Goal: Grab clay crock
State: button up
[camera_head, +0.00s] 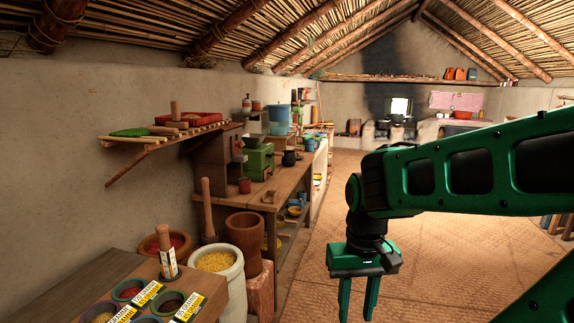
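I cannot tell for sure which vessel is the clay crock. A reddish-brown, wide-mouthed vessel (245,240) stands upright at the lower left, beside the long wooden table. Next to it is a pale round pot (231,287) filled with yellow grain. A reddish bowl (183,240) with red contents is behind that pot. A small dark pot (289,158) stands on the long table. My gripper (358,300) points down over the woven floor, right of these vessels and apart from them. Its two fingers are spread, with nothing between them.
The long wooden table (283,183) runs along the left wall, with bowls on its lower shelf. A wall shelf (150,146) juts out above. Labelled small bowls crowd the near left surface (205,283). The woven floor (320,215) is clear in the middle.

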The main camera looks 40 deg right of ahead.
aim_at(288, 160)
jog(key=z, duration=0.45)
jog(key=i, duration=0.8)
jog(key=z, duration=1.3)
jog(key=i, duration=1.05)
jog(key=z, duration=0.55)
jog(key=i, duration=2.45)
jog(key=u, duration=0.65)
jog(key=i, duration=1.15)
jog(key=u, duration=0.95)
jog(key=i, duration=0.55)
jog(key=u, duration=0.3)
